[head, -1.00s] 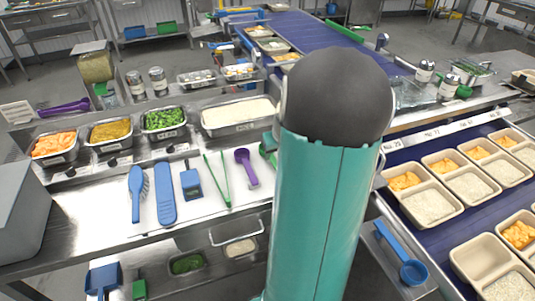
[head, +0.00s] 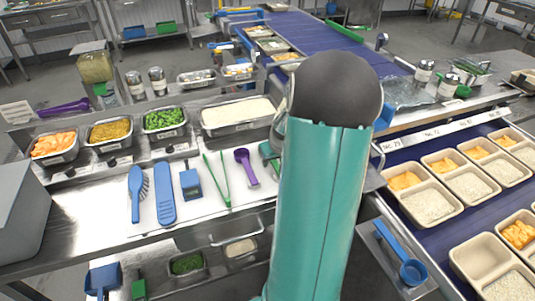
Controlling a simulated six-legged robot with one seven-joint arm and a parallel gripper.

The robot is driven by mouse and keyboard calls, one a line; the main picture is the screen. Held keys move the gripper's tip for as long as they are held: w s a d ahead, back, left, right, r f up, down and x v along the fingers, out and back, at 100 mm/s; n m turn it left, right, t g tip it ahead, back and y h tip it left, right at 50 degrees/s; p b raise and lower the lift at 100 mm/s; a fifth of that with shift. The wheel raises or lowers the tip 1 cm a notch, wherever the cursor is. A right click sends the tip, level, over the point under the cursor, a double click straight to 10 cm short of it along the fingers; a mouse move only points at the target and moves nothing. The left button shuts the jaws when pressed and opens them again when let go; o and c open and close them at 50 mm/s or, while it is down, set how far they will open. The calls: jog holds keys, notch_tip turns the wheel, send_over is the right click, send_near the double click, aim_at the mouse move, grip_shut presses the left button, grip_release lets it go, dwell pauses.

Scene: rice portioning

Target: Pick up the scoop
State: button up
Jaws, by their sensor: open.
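A blue scoop (head: 412,271) with a long handle lies on a metal tray at the lower right, beside the conveyor. A small purple scoop (head: 244,158) lies on the white mat left of my arm. A larger purple scoop (head: 64,108) lies at the back left, behind the food pans. My teal arm with its dark rounded joint stands upright in the middle. My gripper does not show; my arm hides what is behind it. None of these scoops is visibly held.
A blue brush (head: 136,195), a long blue tool (head: 165,194) and green tongs (head: 218,180) lie on the mat. A pan of rice (head: 238,113) stands behind. A green-handled item is partly hidden by my arm. Beige trays (head: 433,205) line the blue conveyor (head: 405,165) at right.

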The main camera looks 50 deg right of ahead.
jog(key=shift+f, duration=0.15)
grip_shut()
dwell(0.4)
